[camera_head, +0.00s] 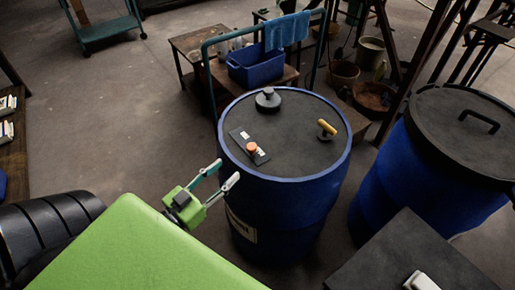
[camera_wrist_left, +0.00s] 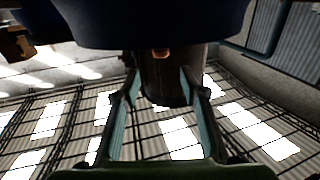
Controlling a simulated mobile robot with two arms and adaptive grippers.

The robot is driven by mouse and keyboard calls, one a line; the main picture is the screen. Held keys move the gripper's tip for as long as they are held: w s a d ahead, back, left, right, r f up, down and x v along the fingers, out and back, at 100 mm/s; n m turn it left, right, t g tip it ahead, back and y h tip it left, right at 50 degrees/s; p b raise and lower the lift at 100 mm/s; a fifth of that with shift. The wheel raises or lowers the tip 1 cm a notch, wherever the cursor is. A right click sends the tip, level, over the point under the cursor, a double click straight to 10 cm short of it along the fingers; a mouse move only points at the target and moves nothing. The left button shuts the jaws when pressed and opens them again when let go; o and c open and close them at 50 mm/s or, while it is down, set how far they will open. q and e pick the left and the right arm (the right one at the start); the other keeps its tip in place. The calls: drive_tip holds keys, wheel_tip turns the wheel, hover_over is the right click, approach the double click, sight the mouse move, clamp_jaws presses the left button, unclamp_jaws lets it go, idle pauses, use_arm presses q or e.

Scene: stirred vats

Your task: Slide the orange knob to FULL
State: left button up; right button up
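The orange knob (camera_head: 251,147) sits on a dark slider plate (camera_head: 238,133) with white labels, on the lid of a blue vat (camera_head: 285,205). The knob is past the plate's middle, toward its near-right end. The label writing is too small to read. My left gripper (camera_head: 227,171) is open and empty, left of the vat and in front of the knob, apart from it. My right gripper is not in view.
The lid (camera_head: 300,115) also bears a black cap (camera_head: 267,100) and a yellow-handled part (camera_head: 327,128). A second blue vat (camera_head: 420,185) stands at right. Behind are a blue bin (camera_head: 256,66) and a teal rail. Open floor lies at left.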

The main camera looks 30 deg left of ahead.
sight(248, 151)
use_arm(q)
drive_tip(key=w, duration=0.4)
drive_tip(key=w+d+p, duration=0.1)
drive_tip(key=w, duration=0.7)
drive_tip(key=shift+w+d+f, duration=0.1)
drive_tip(key=shift+w+d, duration=0.2)
clamp_jaws()
